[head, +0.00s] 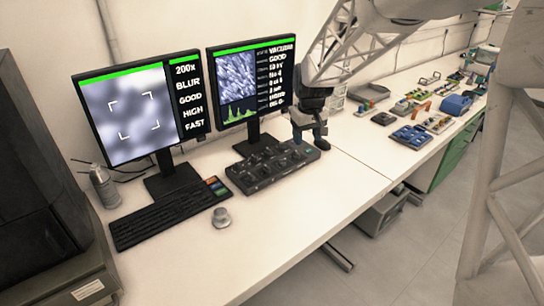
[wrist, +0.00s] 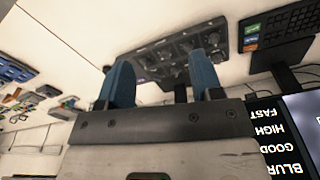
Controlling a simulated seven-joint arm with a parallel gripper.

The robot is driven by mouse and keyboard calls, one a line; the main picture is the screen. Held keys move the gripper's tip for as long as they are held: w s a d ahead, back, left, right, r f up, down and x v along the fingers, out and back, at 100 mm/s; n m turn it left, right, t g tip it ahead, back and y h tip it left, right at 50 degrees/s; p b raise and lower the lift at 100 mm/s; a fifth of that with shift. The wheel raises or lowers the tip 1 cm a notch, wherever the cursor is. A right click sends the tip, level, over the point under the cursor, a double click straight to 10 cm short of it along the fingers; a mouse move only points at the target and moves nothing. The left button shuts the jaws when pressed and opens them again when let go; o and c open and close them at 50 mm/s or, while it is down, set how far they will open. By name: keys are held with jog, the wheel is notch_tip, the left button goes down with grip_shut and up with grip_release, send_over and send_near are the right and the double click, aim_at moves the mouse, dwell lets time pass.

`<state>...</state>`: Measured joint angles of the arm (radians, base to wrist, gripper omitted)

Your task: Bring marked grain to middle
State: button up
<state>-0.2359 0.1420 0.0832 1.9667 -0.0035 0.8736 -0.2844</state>
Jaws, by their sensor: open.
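The left monitor (head: 135,108) shows a blurred grey-and-white picture with white corner brackets near its middle. Its side text reads 200x, BLUR, GOOD, HIGH, FAST. No single grain can be made out there. The right monitor (head: 240,85) shows a sharper grainy picture, a green graph and status text. The dark control panel (head: 268,172) with several knobs lies on the bench in front of the right monitor. My gripper (head: 310,140) is over the panel's far right end. In the wrist view its two blue fingers (wrist: 160,62) are apart and empty, with the panel (wrist: 175,52) beyond them.
A black keyboard (head: 170,212) with coloured keys at its right end lies left of the panel. A small grey round knob (head: 221,217) stands between them, nearer the bench edge. A metal bottle (head: 104,186) stands at left. Trays of small parts (head: 412,136) lie far right.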

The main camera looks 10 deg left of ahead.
jog(key=w+a+f+n, duration=0.2)
jog(key=w+a+f, duration=0.5)
jog(key=w+f, duration=0.1)
jog(key=n, duration=0.1)
send_over(267, 167)
jog(key=shift+g, duration=0.4)
notch_tip(267, 167, down, 9)
jog(key=shift+w+r, duration=0.1)
jog(key=shift+f, duration=3.9)
jog(key=c, duration=0.9)
